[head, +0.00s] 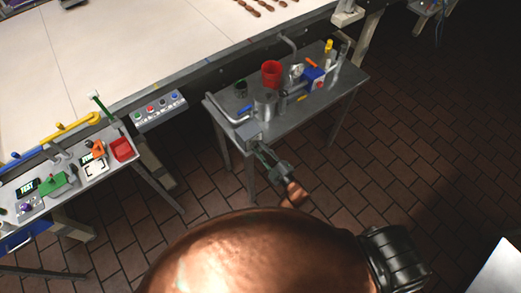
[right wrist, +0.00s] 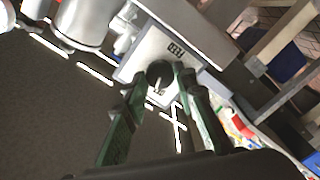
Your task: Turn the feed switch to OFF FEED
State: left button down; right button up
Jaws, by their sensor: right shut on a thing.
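The feed switch is a dark round knob (right wrist: 159,72) on a pale plate of a grey box (head: 249,131) at the front left corner of the small metal table. A small dark label (right wrist: 176,50) sits above the knob in the right wrist view; its text is too small to read surely. A light mark shows at the knob's lower edge. My right gripper (head: 268,154) reaches the box from below right, and its two green-grey fingers (right wrist: 167,75) are shut on the knob from both sides. My left gripper is in neither view.
A button panel (head: 158,109) hangs on the long bench at left. Brick floor is clear at right.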

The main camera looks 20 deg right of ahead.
jog(key=shift+f+n+b, duration=0.1)
jog(key=shift+n+b, duration=0.45)
jog(key=shift+n, duration=1.05)
jog(key=o, duration=1.2)
jog(key=shift+c, duration=0.2)
jog(key=shift+s, duration=0.1)
jog(key=v, duration=1.1)
jog(key=shift+s+d, duration=0.15)
jog(key=shift+s, duration=0.25)
